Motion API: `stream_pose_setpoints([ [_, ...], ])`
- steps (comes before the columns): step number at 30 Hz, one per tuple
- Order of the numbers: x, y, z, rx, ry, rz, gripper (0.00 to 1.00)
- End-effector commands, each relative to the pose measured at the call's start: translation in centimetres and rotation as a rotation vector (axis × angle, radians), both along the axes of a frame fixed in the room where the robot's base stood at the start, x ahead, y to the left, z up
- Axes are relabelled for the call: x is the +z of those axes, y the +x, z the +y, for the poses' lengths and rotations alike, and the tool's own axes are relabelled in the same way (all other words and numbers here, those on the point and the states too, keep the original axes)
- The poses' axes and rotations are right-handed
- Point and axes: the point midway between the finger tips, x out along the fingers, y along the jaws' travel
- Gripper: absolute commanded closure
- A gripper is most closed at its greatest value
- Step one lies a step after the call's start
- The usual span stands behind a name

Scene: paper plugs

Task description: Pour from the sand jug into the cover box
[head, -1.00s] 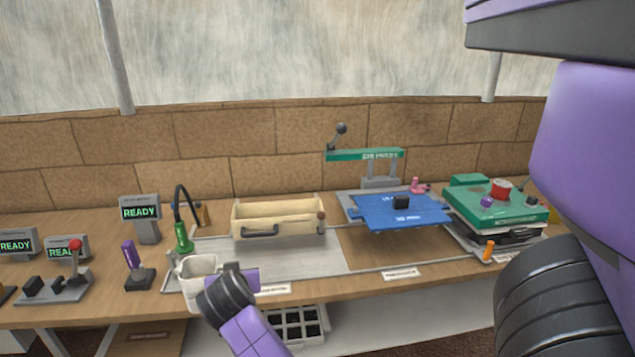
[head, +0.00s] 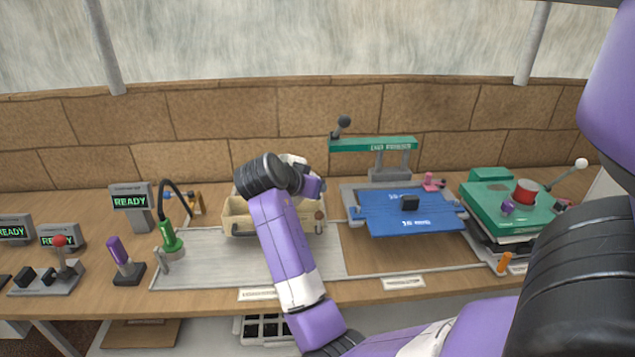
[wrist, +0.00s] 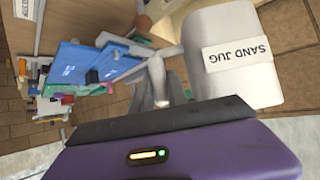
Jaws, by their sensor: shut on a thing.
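The sand jug (wrist: 232,60) is a pale white vessel with a label that reads upside down in the wrist view. My gripper (wrist: 160,88) is shut on its handle. In the head view my gripper (head: 310,187) is over the cover box, and only a white bit of the jug (head: 293,160) shows behind my arm. The cover box (head: 238,222) is a beige open-topped box with a dark front handle. My arm hides its middle and much of its inside. I cannot tell how far the jug is tilted or whether sand is flowing.
A blue plate press (head: 400,225) stands right of the box, with a green machine (head: 510,205) farther right. A green bent-neck lamp-like tool (head: 170,238) stands close on the left. A brick wall (head: 230,120) runs behind. The grey mat (head: 205,265) in front is mostly clear.

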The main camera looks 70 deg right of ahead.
Motion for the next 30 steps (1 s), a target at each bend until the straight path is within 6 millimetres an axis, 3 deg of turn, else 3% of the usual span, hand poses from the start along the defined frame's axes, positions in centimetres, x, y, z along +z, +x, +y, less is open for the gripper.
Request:
stream_pose_setpoints([
  [3, -1.8, 0.0, 0.0, 0.000, 0.000, 0.000, 1.00],
  [10, -3.5, 0.0, 0.0, 0.002, 0.000, 0.002, 1.00],
  [12, -2.1, 0.0, 0.0, 0.001, 0.007, 0.038, 1.00],
  [19, -0.6, -0.3, 0.0, 0.002, 0.029, 0.157, 1.00],
  [21, -1.4, -0.3, 0.1, 0.002, 0.029, 0.156, 1.00],
  [30, -1.2, -0.3, 0.1, 0.002, 0.030, 0.167, 1.00],
])
